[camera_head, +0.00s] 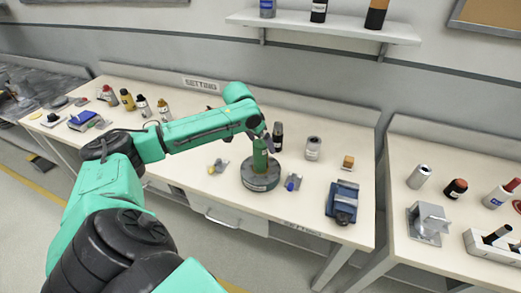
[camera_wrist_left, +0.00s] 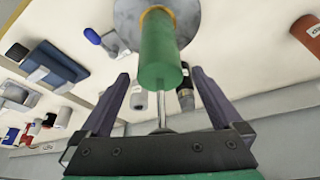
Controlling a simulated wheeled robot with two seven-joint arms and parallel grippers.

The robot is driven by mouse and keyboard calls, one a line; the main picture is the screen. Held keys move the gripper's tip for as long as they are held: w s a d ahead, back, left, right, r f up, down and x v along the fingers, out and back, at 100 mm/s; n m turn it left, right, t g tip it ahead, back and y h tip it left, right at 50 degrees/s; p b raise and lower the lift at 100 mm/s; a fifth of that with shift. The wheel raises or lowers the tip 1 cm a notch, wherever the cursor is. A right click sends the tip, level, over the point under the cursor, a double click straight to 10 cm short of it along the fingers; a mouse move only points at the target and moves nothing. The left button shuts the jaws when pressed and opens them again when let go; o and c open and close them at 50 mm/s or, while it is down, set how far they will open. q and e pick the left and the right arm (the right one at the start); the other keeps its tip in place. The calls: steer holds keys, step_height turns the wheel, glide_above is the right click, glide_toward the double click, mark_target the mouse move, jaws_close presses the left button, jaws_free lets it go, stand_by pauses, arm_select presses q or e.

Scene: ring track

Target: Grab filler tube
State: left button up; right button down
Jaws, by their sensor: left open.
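The filler tube, a green cylinder (camera_head: 260,160), stands upright on a round grey base (camera_head: 261,183) on the bench marked SETTING. In the left wrist view the green tube (camera_wrist_left: 160,52) has a thin metal rod at the end nearer my gripper, and the base shows behind it. My left gripper (camera_head: 265,143) is above the base at the tube's upper part. In the left wrist view its open dark fingers (camera_wrist_left: 160,76) are on either side of the tube, with gaps visible. Whether they touch it in depth is unclear. My right gripper is not in view.
A blue clamp-like device (camera_head: 342,203), a grey jar (camera_head: 313,148) and a dark bottle (camera_head: 278,136) stand nearby on the bench. A small blue-handled tool (camera_head: 292,182) lies right beside the base. Several bottles stand further left. A wall shelf (camera_head: 325,27) hangs above.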

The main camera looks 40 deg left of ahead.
arm_select(q)
steer(key=shift+w+f, duration=0.1)
steer(key=shift+f, duration=0.05)
jaws_close()
